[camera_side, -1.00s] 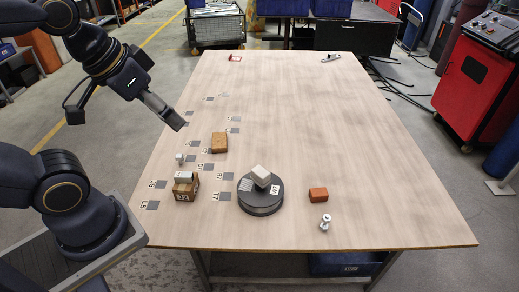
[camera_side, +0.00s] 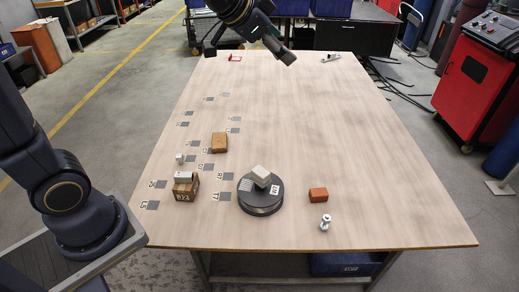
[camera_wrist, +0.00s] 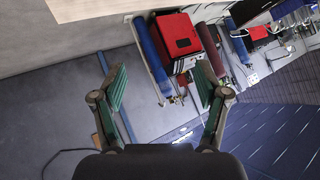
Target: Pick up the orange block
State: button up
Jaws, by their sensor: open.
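The orange block (camera_side: 318,195) lies on the table at the near right in the side view, right of the round dark turntable. My gripper (camera_side: 287,58) is high near the far end of the table, well away from the block. In the wrist view my gripper (camera_wrist: 160,85) has its two fingers spread wide with nothing between them. The orange block is not in the wrist view, which looks out over the floor and shop equipment.
A dark turntable (camera_side: 261,204) carries a pale block (camera_side: 261,174). A silver metal part (camera_side: 325,222) stands close below the orange block. A brown block (camera_side: 219,142) and a labelled box (camera_side: 186,190) are to the left. The table's right middle is clear.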

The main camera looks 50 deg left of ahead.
jog(key=w+d+f+m+h, duration=0.1)
jog(key=w+d+f, duration=0.2)
jog(key=w+f, duration=0.5)
jog(key=g+h, duration=0.2)
jog(key=g, duration=0.1)
send_over(319, 192)
jog(key=w+a, duration=0.2)
notch_tip(319, 192, down, 21)
jog(key=shift+g, duration=0.8)
jog(key=s+f, duration=0.1)
jog(key=f, duration=0.3)
jog(key=s+f, duration=0.1)
jog(key=f, duration=0.3)
jog(key=s+f, duration=0.2)
jog(key=f, duration=0.1)
jog(key=shift+d+f, duration=0.3)
jog(key=shift+f, duration=0.1)
notch_tip(319, 192, down, 6)
jog(key=shift+r, duration=0.25)
jog(key=shift+w+f, duration=0.1)
jog(key=shift+f, duration=0.5)
jog(key=x, duration=0.4)
jog(key=shift+w+f, duration=0.1)
jog(key=shift+f, duration=0.05)
